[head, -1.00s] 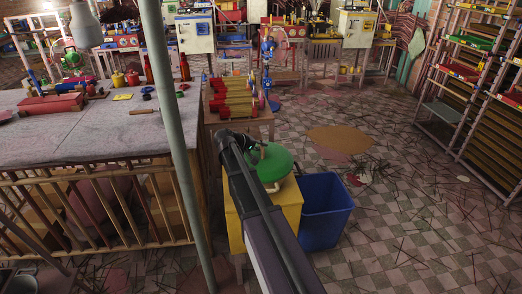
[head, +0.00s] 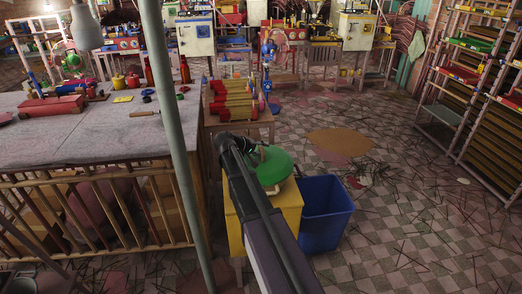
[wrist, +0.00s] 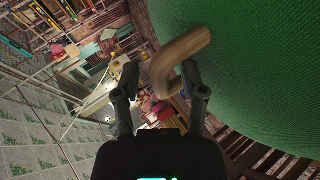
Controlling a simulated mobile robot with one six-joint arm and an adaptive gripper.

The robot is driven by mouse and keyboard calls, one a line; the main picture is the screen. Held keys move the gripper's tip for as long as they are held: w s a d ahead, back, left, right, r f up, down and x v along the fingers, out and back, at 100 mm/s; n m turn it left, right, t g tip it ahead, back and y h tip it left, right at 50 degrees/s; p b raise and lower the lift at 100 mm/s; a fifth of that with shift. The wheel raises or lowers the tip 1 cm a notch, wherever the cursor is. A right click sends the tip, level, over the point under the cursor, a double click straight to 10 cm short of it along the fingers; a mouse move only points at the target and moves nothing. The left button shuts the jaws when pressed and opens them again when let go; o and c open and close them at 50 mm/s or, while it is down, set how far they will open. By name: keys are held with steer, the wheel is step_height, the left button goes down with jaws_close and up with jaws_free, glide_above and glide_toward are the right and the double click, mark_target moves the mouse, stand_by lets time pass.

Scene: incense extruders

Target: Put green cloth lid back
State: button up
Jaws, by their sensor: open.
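The green cloth lid (head: 275,169) is a round dome that shows at the yellow box (head: 289,205) in the head view, partly hidden by my arm. In the wrist view the lid (wrist: 260,70) fills the upper right, close to my gripper. Its curved wooden handle (wrist: 178,54) arches out from the cloth, and its bend lies between my finger tips. My gripper (wrist: 160,82) is open, with one finger on each side of that part of the handle. The right finger is very close to the handle; I cannot tell whether it touches. How the lid sits on the box is unclear.
A blue bin (head: 324,215) stands right of the yellow box. A grey-topped table (head: 75,135) with bamboo rails is to the left, and a green pole (head: 180,130) rises in front of it. Shelving racks (head: 488,90) stand at the right. Sticks litter the open tiled floor.

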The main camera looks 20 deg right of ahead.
steer(key=shift+r, duration=0.15)
steer(key=shift+a+r, duration=0.1)
steer(key=shift+r, duration=0.05)
steer(key=shift+p+v, duration=2.05)
steer(key=shift+v, duration=1.55)
steer(key=shift+s, duration=0.1)
steer(key=s+a+f+y, duration=0.3)
steer(key=s+a+y, duration=0.1)
steer(key=s, duration=0.4)
steer(key=s+a+f+g+y, duration=0.1)
steer(key=s+a+f+y, duration=0.2)
steer(key=s+a, duration=0.4)
steer(key=s+a+f+g+y, duration=0.1)
steer(key=s+a+f+y, duration=0.2)
steer(key=s, duration=0.6)
steer(key=a+y, duration=0.1)
steer(key=a, duration=0.1)
steer(key=shift+a+n+y, duration=0.25)
steer(key=shift+n+y, duration=0.05)
steer(key=shift+n, duration=0.1)
steer(key=shift+f, duration=0.1)
step_height(320, 180, up, 11)
steer(key=p, duration=1.1)
